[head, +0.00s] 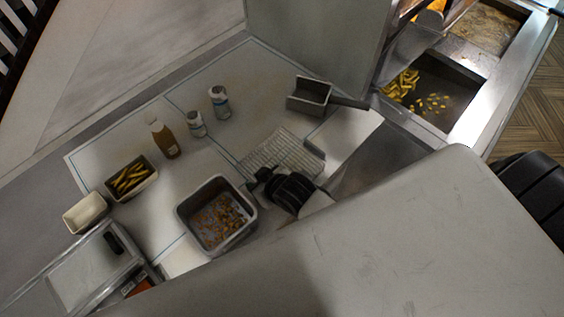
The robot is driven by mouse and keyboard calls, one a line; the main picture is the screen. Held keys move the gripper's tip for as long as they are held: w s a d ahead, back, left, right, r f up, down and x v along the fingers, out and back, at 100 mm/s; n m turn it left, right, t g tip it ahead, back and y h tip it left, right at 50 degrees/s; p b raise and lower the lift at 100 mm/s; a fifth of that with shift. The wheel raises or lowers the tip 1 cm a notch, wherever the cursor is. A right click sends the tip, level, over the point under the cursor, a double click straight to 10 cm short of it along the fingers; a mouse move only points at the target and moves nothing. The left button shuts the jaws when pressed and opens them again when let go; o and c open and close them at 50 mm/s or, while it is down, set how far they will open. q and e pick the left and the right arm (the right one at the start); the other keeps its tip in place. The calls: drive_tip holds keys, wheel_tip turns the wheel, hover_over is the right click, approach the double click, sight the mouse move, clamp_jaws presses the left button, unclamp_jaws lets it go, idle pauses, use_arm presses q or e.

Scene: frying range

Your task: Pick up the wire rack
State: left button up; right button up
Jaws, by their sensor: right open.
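The wire rack (288,150) is a pale metal grid lying on the light worktop, right of its middle. My right gripper (259,180), black, is at the rack's near left edge. Its jaws are open, with no object visible between them. The gripper covers part of the rack's near side, and I cannot tell whether it touches the rack. My left gripper is out of view.
A metal tray of brown crumbs (247,212) stands close left of the gripper. A handled metal scoop (308,96) lies beyond the rack. A sauce bottle (164,140), two shakers, and a fries container (132,193) stand left. Fryer wells (432,100) are at upper right.

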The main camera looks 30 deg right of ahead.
clamp_jaws()
idle(1.4)
